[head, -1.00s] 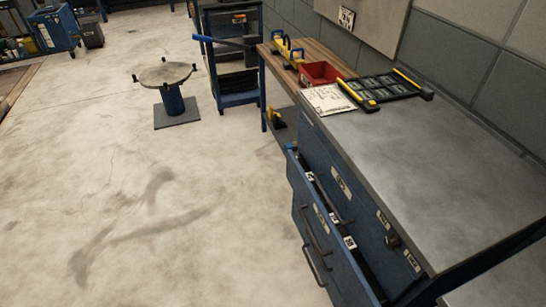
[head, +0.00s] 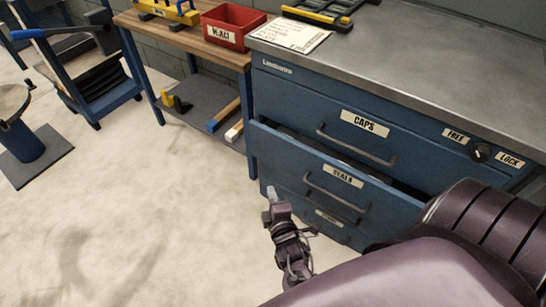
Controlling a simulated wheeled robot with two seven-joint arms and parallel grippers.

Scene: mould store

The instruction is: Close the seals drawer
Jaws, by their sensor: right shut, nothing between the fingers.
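The blue drawer cabinet (head: 292,90) stands at the right in the head view. Its seals drawer (head: 290,155), labelled SEALS, is pulled out, with a dark gap showing behind its top edge. The bar handle (head: 335,192) of this drawer runs across its front. The caps drawer (head: 300,100) above it looks shut. My right gripper (head: 270,192) is shut and empty, in front of the left part of the drawers and apart from the handle. My purple right arm hides the cabinet's lower right. My left gripper does not show.
A wooden-topped bench (head: 185,38) with a red bin (head: 233,25) adjoins the cabinet's left. A lock knob (head: 480,152) sits on the cabinet's upper right. A blue trolley (head: 100,75) and a round stand (head: 25,145) are farther left. The floor in front is clear.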

